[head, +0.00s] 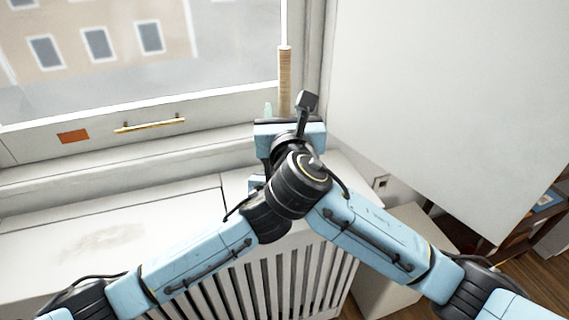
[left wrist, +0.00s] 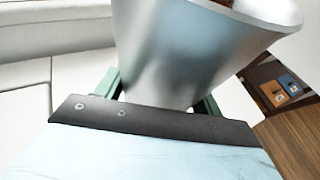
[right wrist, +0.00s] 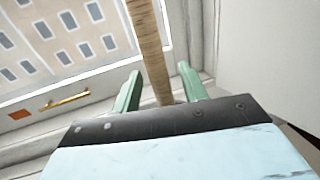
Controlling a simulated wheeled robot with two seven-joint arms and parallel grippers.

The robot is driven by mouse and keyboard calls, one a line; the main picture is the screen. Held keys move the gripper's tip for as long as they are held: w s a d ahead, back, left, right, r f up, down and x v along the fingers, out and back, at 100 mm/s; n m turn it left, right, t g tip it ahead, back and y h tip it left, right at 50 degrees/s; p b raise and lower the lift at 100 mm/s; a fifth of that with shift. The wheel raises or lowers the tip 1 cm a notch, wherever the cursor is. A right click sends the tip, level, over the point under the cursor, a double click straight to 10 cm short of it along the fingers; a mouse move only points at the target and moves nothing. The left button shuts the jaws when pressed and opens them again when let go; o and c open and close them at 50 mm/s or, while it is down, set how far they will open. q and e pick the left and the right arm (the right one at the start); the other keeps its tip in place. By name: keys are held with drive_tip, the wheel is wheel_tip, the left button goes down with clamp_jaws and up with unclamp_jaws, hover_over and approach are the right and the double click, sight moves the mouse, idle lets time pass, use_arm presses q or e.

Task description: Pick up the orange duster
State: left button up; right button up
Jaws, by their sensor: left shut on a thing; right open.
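A tan wooden handle (head: 285,80), continuing upward as a thin white rod, stands upright by the window corner; no orange duster head shows on it. In the right wrist view the handle (right wrist: 150,50) passes between the green fingers of my right gripper (right wrist: 160,80), which is open, with a gap visible on the left side. My left gripper (left wrist: 158,92) is shut on a silver metal container (left wrist: 185,50), which flares to a wide rim. The arms hide the left gripper and the container in the head view, and the handle's lower end is hidden.
A white slatted radiator cover (head: 130,225) runs below the window. A brass window handle (head: 150,125) and a flat orange-red patch (head: 74,136) are on the frame. A large white panel (head: 450,90) fills the right. My two forearms meet closely at the middle.

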drive_tip(key=shift+w, duration=0.3)
drive_tip(key=shift+c, duration=0.4)
clamp_jaws()
wheel_tip(320, 180, up, 28)
